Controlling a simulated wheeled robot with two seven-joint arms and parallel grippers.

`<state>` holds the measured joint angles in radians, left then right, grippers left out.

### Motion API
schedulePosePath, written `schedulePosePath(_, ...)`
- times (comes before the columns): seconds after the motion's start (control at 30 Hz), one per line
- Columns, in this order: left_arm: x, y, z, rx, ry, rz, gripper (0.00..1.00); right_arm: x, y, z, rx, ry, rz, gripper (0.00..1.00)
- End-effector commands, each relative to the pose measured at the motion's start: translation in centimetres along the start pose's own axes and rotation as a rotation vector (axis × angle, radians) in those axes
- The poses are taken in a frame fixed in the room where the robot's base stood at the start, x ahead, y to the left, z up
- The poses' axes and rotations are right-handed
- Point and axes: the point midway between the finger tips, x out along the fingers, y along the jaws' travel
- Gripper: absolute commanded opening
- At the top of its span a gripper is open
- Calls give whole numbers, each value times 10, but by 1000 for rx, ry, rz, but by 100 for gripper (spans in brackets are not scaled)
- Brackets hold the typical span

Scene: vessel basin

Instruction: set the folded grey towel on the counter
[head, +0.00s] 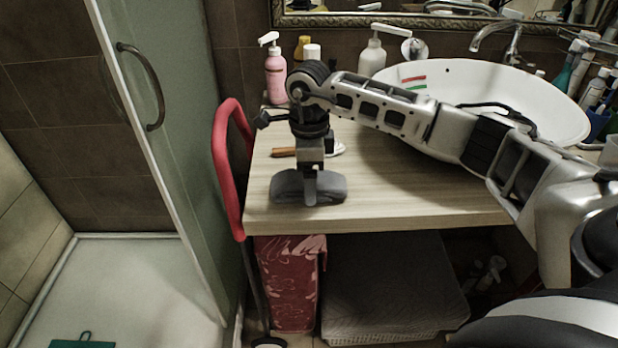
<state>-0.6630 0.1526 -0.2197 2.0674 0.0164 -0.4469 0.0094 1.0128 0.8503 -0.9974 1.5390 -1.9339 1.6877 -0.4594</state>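The folded grey towel (331,188) is at the front left part of the wooden counter (420,195), near its front edge. It appears to touch the counter top. My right gripper (309,190) points straight down over the middle of the towel, with one finger in front of the towel's near side. The other finger is hidden behind, so I cannot tell whether the grip is closed on the towel. My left gripper is not in view.
A white basin (545,100) fills the back right of the counter. A pink pump bottle (275,72) and a white pump bottle (372,58) stand at the back. A brown-handled item (284,152) lies behind the towel. A red rail (225,170) stands at the counter's left edge.

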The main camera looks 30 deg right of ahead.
Motion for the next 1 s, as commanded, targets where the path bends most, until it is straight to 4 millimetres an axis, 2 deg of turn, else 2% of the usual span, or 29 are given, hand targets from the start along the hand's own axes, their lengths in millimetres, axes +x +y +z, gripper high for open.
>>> schedulePosePath(0.4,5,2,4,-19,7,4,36,-85,0,0,0,-3,-4,83)
schedulePosePath(0.6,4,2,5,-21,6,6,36,-106,0,0,0,-1,-2,83)
schedulePosePath(0.73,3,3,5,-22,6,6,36,-109,1,1,-1,-3,1,83)
schedulePosePath(0.83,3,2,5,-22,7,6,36,-98,10,14,-22,-45,35,83)
schedulePosePath(0.87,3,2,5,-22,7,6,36,-90,17,22,-33,-72,60,83)
schedulePosePath(0.93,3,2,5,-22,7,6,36,-69,42,51,-65,-180,147,83)
schedulePosePath(0.97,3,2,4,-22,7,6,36,-60,58,67,-77,-242,202,83)
schedulePosePath(1.0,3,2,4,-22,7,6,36,-47,83,90,-83,-343,292,83)
